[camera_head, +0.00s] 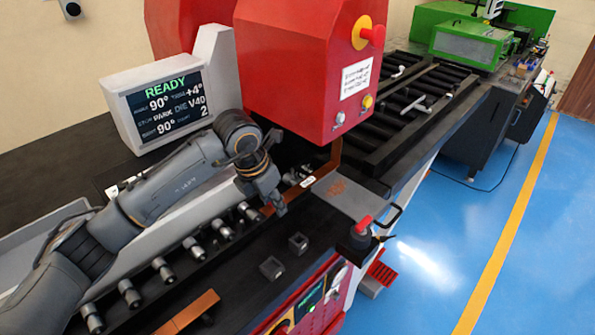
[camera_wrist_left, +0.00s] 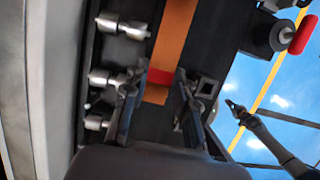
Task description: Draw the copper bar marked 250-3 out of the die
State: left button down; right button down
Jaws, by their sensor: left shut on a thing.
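A copper bar (camera_head: 331,160) comes out of the red press head, with an upright bent part beside it. A small white label (camera_head: 307,182) shows near it, too small to read. In the left wrist view the flat copper bar (camera_wrist_left: 174,38) runs between my fingers, with a red band (camera_wrist_left: 161,77) across it. My left gripper (camera_head: 279,207) is shut on this bar beside the rollers. Its two dark fingers also show in the left wrist view (camera_wrist_left: 159,100). A slim dark arm (camera_wrist_left: 262,133), seemingly my right one, shows at lower right there; its finger state is unclear.
A row of metal rollers (camera_head: 162,270) lines the bed. Another copper piece (camera_head: 188,313) lies in front. Two small square blocks (camera_head: 271,268) sit on the black top. A red-knobbed post (camera_head: 362,224) stands right of the die. The screen (camera_head: 168,105) reads READY.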

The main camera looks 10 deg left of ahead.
pick_arm(q)
jog(key=shift+s+d+b, duration=0.15)
jog(key=shift+s+d, duration=0.9)
jog(key=shift+d, duration=0.3)
jog(key=shift+s+d+b, duration=0.1)
jog(key=shift+s+d, duration=0.95)
jog(key=shift+d, duration=0.35)
jog(key=shift+s+d+b, duration=0.15)
jog(key=shift+s+d, duration=0.9)
jog(key=shift+d, duration=0.3)
jog(key=shift+r, duration=0.1)
notch_tip(320, 180, up, 5)
jog(key=shift+p, duration=1.1)
